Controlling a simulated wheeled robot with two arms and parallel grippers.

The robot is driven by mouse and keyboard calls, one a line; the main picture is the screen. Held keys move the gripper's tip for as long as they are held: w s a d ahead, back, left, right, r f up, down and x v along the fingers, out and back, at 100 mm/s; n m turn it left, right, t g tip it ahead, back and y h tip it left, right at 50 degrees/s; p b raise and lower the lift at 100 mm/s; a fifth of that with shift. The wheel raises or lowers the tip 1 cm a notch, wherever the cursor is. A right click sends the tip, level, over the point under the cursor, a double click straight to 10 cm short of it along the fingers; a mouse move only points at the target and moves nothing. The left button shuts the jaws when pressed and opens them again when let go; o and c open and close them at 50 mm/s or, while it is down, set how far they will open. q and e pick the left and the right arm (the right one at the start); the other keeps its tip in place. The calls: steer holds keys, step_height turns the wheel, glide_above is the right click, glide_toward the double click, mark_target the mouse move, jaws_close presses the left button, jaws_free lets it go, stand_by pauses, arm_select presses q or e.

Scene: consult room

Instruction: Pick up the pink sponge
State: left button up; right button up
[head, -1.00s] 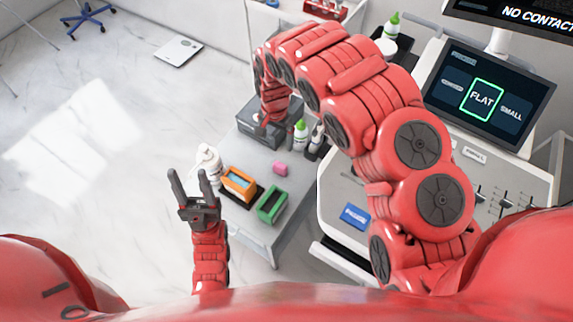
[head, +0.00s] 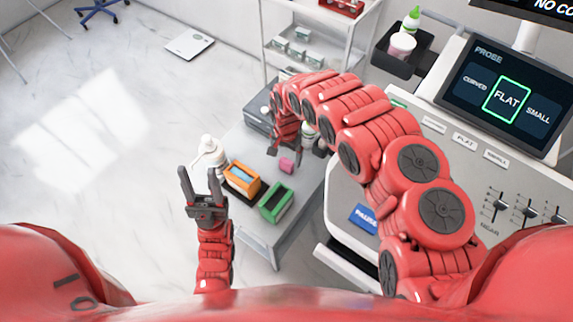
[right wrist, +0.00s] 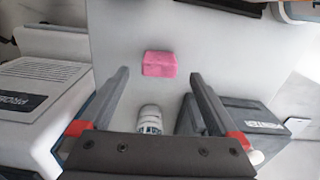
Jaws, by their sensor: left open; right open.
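The pink sponge (head: 287,165) is a small block on the grey table (head: 254,241), just right of the orange and green boxes. In the right wrist view the sponge (right wrist: 159,64) lies flat, beyond and between the open fingers, not touched by them. My right gripper (right wrist: 156,90) is open and empty; in the head view it (head: 296,152) hangs close to the sponge, partly hidden by my right arm. My left gripper (head: 202,180) is open and empty, to the left of the table's boxes.
An orange box (head: 243,180) and a green box (head: 277,203) stand left of the sponge. A white pump bottle (head: 208,156) stands behind them. A white-capped bottle (right wrist: 150,120) is close between my right fingers. The console (head: 345,190) borders the table on the right.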

mark_target(286, 161)
steer(key=shift+f+p, duration=0.4)
steer(key=shift+f, duration=2.3)
steer(key=c, duration=1.4)
steer(key=shift+r+b, duration=0.3)
steer(key=shift+r, duration=4.7)
